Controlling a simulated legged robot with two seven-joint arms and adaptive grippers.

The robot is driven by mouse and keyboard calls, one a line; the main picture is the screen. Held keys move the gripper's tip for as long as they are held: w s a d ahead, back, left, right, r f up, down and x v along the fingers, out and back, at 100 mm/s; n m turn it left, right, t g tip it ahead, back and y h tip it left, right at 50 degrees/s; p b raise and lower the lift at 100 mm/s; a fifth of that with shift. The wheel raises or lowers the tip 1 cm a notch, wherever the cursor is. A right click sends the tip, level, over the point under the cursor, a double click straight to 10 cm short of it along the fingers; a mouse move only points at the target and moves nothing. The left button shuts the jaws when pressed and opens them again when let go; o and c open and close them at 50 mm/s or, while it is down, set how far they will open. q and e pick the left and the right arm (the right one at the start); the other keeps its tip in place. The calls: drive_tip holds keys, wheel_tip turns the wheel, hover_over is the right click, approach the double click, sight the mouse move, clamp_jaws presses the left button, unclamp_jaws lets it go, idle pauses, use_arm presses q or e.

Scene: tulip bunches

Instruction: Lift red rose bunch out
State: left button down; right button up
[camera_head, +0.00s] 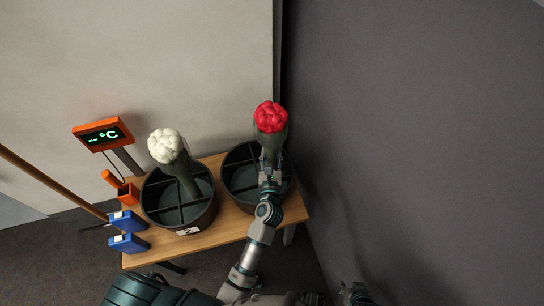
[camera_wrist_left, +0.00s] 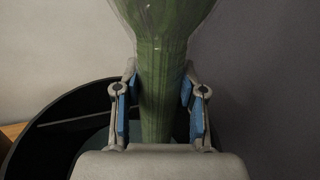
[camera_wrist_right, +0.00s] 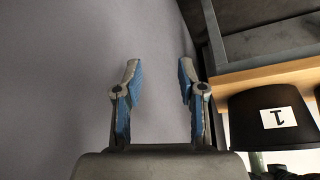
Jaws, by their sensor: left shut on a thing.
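The red rose bunch (camera_head: 271,117) is in a green wrap at the right-hand black bucket (camera_head: 233,187). My left gripper (camera_head: 271,163) is shut on its wrapped stem; the left wrist view shows the green stem (camera_wrist_left: 158,75) between the two blue-padded fingers (camera_wrist_left: 158,112). The bunch is about upright. Its lower end is hidden by my gripper, so I cannot tell how deep in the bucket it is. My right gripper (camera_head: 355,293) is low at the bottom of the head view. In the right wrist view its fingers (camera_wrist_right: 157,85) are apart and empty.
A white bunch (camera_head: 164,146) leans in the left-hand divided bucket (camera_head: 150,214). Both buckets stand on a wooden table (camera_head: 228,232). An orange temperature display (camera_head: 102,135), an orange holder (camera_head: 127,193) and blue boxes (camera_head: 127,222) are on the left. A dark wall (camera_head: 420,130) is close on the right.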

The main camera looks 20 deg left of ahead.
sight(272, 152)
use_arm(q)
drive_tip(key=shift+s+a+f, duration=0.1)
drive_tip(key=shift+a+f, duration=0.1)
drive_tip(key=shift+r, duration=0.1)
use_arm(e)
drive_tip(key=shift+a+r, duration=0.2)
drive_tip(key=shift+a, duration=0.05)
use_arm(q)
drive_tip(key=shift+d+r+p, duration=0.25)
drive_tip(key=shift+r+p, duration=0.55)
drive_tip(key=shift+r, duration=0.45)
drive_tip(key=shift+r+p, duration=0.35)
drive_tip(key=shift+r, duration=0.4)
wheel_tip(272, 152, up, 6)
drive_tip(key=p, duration=0.2)
drive_tip(key=shift+a+f+p, duration=0.1)
drive_tip(key=shift+f+p, duration=0.1)
drive_tip(key=shift+p, duration=0.1)
drive_tip(key=shift+r, duration=0.2)
use_arm(e)
drive_tip(key=s+d+f+g, duration=0.1)
drive_tip(key=s+f+g, duration=0.1)
drive_tip(key=f, duration=0.9)
drive_tip(key=shift+s+d+g+h, duration=0.2)
drive_tip(key=shift+s+g+h, duration=0.15)
drive_tip(key=shift+s, duration=0.45)
